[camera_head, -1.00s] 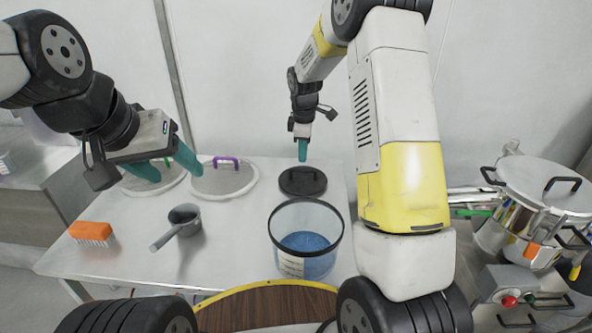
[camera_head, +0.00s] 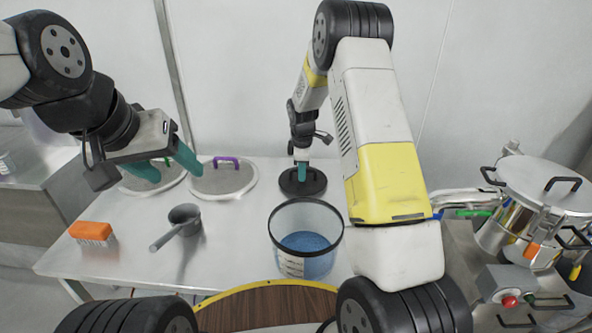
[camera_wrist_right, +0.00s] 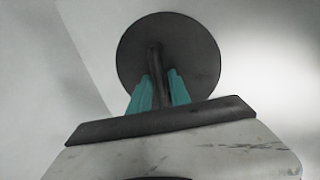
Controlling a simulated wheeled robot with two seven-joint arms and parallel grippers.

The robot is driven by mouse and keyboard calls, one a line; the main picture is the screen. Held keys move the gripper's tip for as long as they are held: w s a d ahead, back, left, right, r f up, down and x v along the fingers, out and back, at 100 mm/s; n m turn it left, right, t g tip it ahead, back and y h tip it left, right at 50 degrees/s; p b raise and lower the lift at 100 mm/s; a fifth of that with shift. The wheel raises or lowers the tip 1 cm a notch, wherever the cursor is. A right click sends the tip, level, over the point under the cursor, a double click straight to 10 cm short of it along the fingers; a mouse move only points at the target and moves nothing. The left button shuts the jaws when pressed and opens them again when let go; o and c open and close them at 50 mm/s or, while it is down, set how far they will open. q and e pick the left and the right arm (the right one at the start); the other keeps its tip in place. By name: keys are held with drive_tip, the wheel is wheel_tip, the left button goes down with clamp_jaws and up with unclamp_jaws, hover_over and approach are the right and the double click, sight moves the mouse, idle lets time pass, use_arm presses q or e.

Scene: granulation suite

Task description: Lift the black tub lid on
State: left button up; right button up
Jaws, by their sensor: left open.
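The black tub lid (camera_head: 288,190) lies flat on the table behind the clear tub (camera_head: 318,222), which is open and holds blue granules. The lid also shows in the right wrist view (camera_wrist_right: 195,50), with its bar handle (camera_wrist_right: 156,70) pointing toward the gripper. My right gripper (camera_head: 301,172) is down at the lid. In the right wrist view its teal fingers (camera_wrist_right: 161,92) stand on either side of the handle, with a small gap visible, so it looks open. My left gripper (camera_head: 168,164) is open and empty above the table's left side.
Two round pale lids, one with a green handle (camera_head: 147,172) and one with a purple handle (camera_head: 225,162), lie at the back left. A grey scoop (camera_head: 184,217) and an orange brush (camera_head: 91,231) lie in front. A steel vessel (camera_head: 535,190) stands at the right.

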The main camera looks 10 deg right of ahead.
clamp_jaws()
